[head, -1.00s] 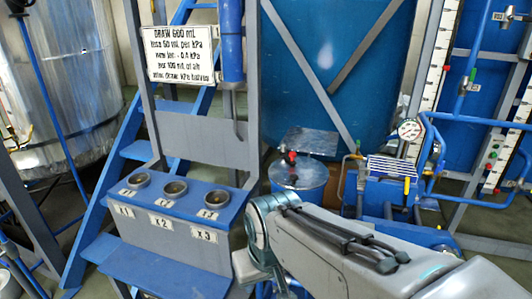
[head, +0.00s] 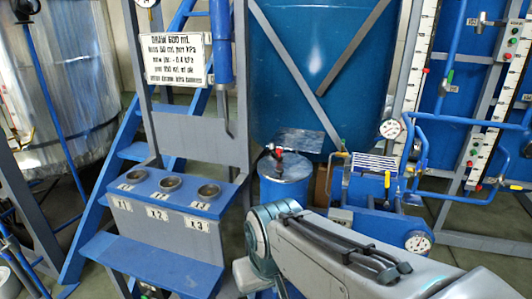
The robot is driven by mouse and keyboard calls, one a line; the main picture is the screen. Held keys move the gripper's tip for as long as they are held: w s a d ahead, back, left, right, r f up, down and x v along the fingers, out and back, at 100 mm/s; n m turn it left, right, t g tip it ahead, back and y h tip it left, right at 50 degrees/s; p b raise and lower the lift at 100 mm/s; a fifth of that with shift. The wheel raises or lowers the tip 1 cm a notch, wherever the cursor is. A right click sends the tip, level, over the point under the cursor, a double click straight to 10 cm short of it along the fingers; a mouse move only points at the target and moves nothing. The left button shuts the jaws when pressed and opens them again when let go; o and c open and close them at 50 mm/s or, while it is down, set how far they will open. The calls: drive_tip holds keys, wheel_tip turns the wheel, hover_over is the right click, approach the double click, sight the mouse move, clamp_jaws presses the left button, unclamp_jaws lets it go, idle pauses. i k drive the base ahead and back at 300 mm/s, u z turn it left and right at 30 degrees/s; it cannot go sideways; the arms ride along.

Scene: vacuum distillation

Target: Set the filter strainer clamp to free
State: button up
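I cannot pick out the filter strainer clamp for certain in the head view. A blue drum (head: 285,182) with a flat metal plate above it and a small red fitting (head: 278,152) at its top stands behind my arm. To its right is a blue unit (head: 375,192) with a ribbed top, a yellow-handled fitting and pipes. My gripper is out of view. Only grey links of my arm show, crossing the lower right and hiding part of the floor and equipment.
A blue stand (head: 150,250) with three round cups labelled x1, x2 and x3 is at left. A sign (head: 177,58) hangs above it. Dial gauges (head: 390,128) and (head: 418,243) sit at right. Blue stairs, a big blue tank (head: 320,80) and a metal tank (head: 65,90) stand behind.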

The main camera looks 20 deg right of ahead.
sight(277, 152)
drive_tip(key=z, duration=0.75)
drive_tip(key=i, duration=1)
drive_tip(key=u, duration=0.15)
